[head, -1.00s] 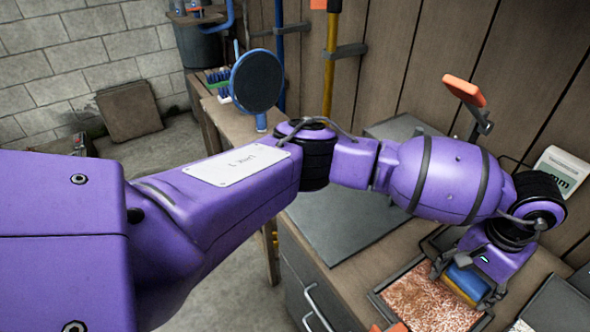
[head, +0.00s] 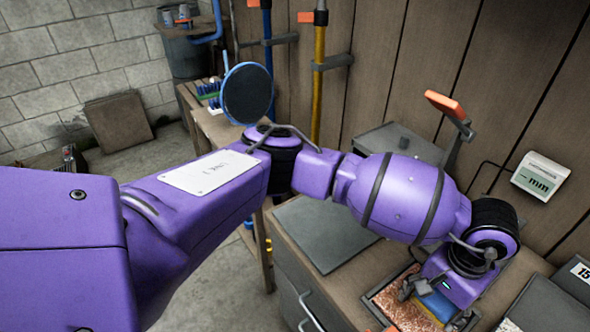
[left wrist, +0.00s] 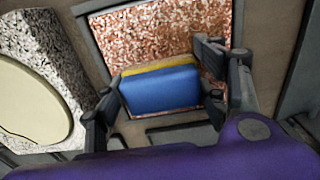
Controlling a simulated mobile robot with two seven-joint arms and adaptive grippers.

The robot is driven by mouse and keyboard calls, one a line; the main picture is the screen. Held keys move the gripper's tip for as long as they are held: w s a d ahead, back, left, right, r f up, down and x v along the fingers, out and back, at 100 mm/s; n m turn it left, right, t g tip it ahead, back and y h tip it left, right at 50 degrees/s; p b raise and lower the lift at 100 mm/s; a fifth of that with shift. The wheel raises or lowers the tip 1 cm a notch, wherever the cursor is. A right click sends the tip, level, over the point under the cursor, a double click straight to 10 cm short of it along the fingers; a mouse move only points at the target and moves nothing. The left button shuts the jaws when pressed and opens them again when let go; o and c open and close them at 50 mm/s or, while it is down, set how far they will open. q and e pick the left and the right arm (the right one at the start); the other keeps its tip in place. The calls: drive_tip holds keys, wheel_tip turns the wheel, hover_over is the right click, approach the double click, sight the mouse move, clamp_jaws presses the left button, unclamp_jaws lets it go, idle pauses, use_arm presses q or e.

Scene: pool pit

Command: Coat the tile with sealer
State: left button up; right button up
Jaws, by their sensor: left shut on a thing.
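The tile (head: 394,302) is reddish and speckled and lies in a dark-framed recess on the bench. In the left wrist view the tile (left wrist: 150,35) fills the top middle. My left gripper (head: 430,298) is over it, shut on a blue block (head: 438,305) with a yellow pad layer along one side. In the left wrist view the block (left wrist: 160,90) sits between the fingers of my left gripper (left wrist: 165,98), over the tile's lower part. Whether the pad touches the tile cannot be told. My right gripper is not in view.
In the left wrist view a round cream-coloured thing (left wrist: 30,100) lies on a grey speckled surface. An orange-topped bracket (head: 447,104) rises behind my arm. A dark flat panel (head: 325,232) lies on the bench.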

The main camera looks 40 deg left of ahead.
sight(409, 329)
use_arm(q)
drive_tip(key=shift+s+a+f+p, duration=0.1)
drive_tip(key=shift+s+a+p, duration=0.25)
drive_tip(key=shift+s, duration=0.85)
drive_tip(key=shift+s+a+p, duration=0.2)
drive_tip(key=shift+s+a, duration=0.3)
drive_tip(key=shift+s, duration=0.7)
drive_tip(key=shift+s+a+f+p, duration=0.1)
drive_tip(key=shift+s+a+p, duration=0.25)
drive_tip(key=shift+s, duration=0.85)
drive_tip(key=shift+s+d, duration=0.1)
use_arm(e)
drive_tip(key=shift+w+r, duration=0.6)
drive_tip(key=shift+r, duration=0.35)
